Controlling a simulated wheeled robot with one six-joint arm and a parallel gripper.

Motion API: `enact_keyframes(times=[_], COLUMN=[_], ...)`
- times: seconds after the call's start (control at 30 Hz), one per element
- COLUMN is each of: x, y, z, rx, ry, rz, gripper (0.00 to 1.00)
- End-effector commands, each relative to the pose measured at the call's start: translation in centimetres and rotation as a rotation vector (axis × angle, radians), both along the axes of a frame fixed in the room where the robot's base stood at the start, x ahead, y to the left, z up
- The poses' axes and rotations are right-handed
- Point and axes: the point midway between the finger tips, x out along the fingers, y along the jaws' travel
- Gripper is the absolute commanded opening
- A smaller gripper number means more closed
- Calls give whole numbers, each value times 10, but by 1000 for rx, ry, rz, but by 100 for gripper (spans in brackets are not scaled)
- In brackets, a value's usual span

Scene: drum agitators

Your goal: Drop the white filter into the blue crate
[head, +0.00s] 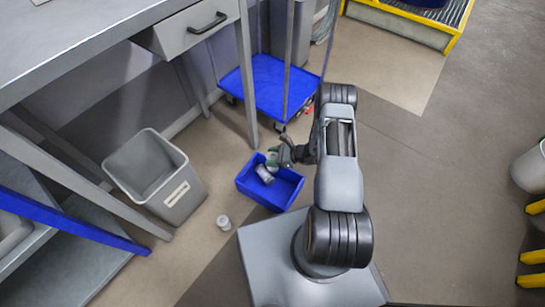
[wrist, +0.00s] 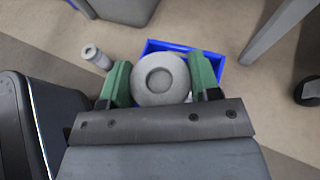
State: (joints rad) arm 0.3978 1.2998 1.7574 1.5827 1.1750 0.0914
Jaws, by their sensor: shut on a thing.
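A white filter (wrist: 160,78), seen end-on with a round recess in its face, is between the green fingers of my gripper (wrist: 158,84). In the head view the filter (head: 264,174) shows as a short pale cylinder just below my gripper (head: 272,162), over the blue crate (head: 285,194). My gripper is shut on it. The crate stands on the floor and its blue rim also shows behind the filter in the wrist view (wrist: 178,46). I cannot tell how high above the crate floor the filter is.
Another small pale cylinder (head: 223,222) stands on the floor left of the crate. A grey bin (head: 180,195) is further left, beside the workbench (head: 90,40). A blue cart (head: 265,85) stands behind the crate. The floor to the right is open.

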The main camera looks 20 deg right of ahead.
Motion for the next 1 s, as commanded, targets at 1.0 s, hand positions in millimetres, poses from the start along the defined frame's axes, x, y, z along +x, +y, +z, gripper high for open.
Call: enact_keyframes(times=[1.0], x=[-3], y=[0], z=[-65], rx=[0], ry=[0], rz=[1], gripper=[33])
